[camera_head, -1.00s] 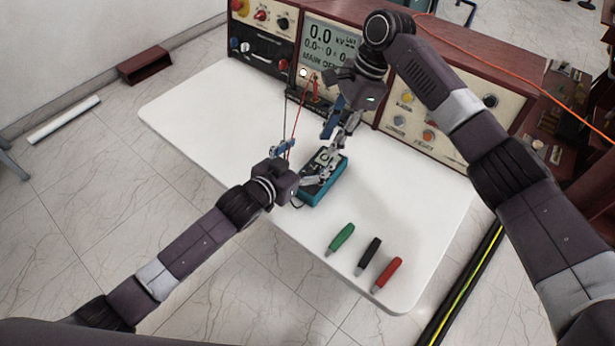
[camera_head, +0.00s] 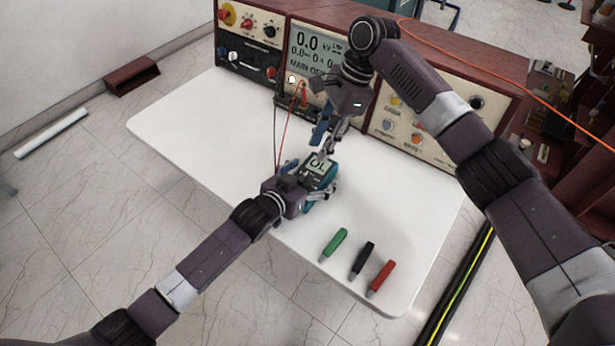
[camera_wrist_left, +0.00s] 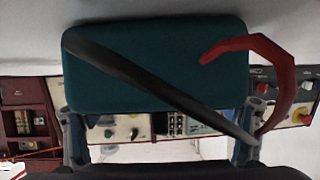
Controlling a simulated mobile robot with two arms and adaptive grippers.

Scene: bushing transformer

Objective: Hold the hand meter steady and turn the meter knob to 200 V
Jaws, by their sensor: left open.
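The teal hand meter (camera_head: 331,167) stands near the front middle of the white table; its display reads OL in the head view. My left gripper (camera_head: 318,193) is open around the meter's near side, with part of the meter hidden behind it. In the left wrist view, the meter's plain teal back (camera_wrist_left: 150,85) lies in front of my open left fingers (camera_wrist_left: 160,140). A black lead and a red lead cross in front there. My right gripper (camera_head: 327,150) points down just above the meter's far end; its jaw opening is unclear. The knob is not clearly visible.
The red bench console (camera_head: 450,135) runs along the table's back edge, with thin leads coming down towards the meter. The white table's (camera_head: 190,130) left part is clear.

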